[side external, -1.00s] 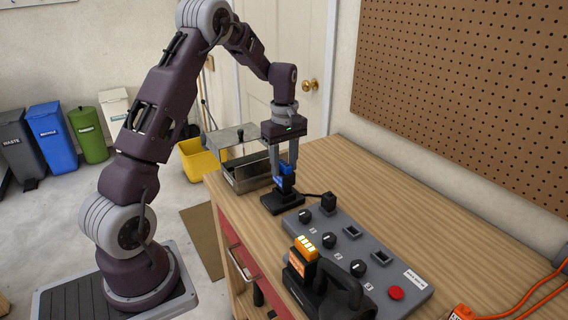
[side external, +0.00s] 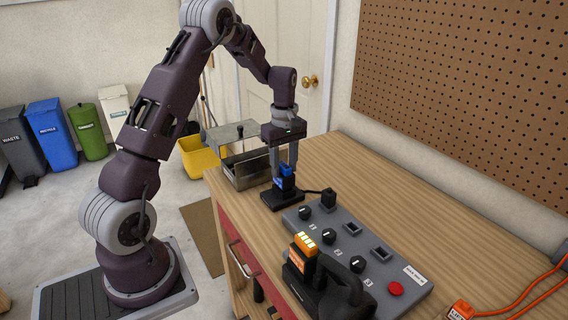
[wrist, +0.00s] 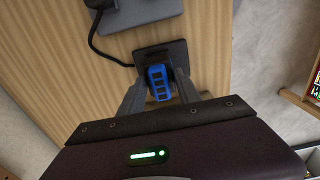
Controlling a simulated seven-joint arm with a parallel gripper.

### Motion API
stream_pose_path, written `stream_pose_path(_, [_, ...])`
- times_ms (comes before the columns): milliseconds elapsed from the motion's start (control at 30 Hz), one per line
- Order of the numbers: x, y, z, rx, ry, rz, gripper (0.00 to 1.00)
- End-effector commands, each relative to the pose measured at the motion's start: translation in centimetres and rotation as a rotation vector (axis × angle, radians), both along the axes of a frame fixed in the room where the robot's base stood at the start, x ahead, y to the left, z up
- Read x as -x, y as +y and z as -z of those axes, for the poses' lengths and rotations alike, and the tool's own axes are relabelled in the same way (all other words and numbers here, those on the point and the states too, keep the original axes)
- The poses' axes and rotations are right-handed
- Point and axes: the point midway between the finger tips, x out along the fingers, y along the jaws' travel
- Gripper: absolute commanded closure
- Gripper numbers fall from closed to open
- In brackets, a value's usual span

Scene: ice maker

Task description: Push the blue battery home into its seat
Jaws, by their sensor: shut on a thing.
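The blue battery (side external: 285,179) stands upright at the black dock (side external: 276,202) on the workbench. My gripper (side external: 284,174) points down from above with a finger on each side of the battery and is shut on it. In the wrist view, the battery's blue top (wrist: 159,82) shows between my two fingers, in front of the dock plate (wrist: 176,50). The seat opening and the battery's lower end are hidden, so I cannot tell how deep it sits.
A grey control panel (side external: 350,232) with knobs and a red button lies right of the dock. A black tool with an orange battery (side external: 306,244) stands in front. A metal tray (side external: 243,177) is behind.

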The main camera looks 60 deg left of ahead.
Motion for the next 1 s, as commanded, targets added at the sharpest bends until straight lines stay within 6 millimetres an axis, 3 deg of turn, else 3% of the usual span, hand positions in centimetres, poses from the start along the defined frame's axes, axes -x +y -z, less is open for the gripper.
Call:
stream_pose_path(333, [0.0,0.0,0.8,0.0,0.0,0.0,1.0])
stream_pose_path(367, [0.0,0.0,0.8,0.0,0.0,0.0,0.58])
stream_pose_path(500, [0.0,0.0,0.8,0.0,0.0,0.0,0.35])
stream_pose_path(800, [0.0,0.0,0.5,-0.001,-0.001,0.0,0.35])
stream_pose_path(1000, [-0.1,0.1,-3.4,-0.003,-0.004,-0.001,0.35])
